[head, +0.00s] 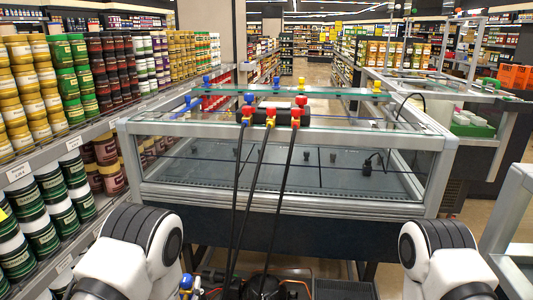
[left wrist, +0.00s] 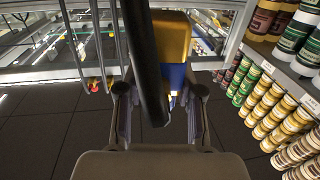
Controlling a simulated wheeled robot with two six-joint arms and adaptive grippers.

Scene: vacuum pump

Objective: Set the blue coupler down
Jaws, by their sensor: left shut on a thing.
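My left gripper (left wrist: 158,92) has its two fingers on either side of the blue coupler (left wrist: 173,76), whose upper part is yellow in the left wrist view. It is shut on the coupler and holds it above the dark floor. A thick black hose runs close in front of the coupler and hides part of it. In the head view the blue coupler (head: 186,282) shows small at the bottom, beside my left arm. My right gripper is out of view.
The gauge manifold (head: 272,116) with blue, yellow and red fittings sits on the freezer's rim (head: 360,130). Its black hoses (head: 262,190) hang down the front. Pump equipment (head: 270,286) stands at the bottom middle. Stocked shelves (head: 60,150) line the left.

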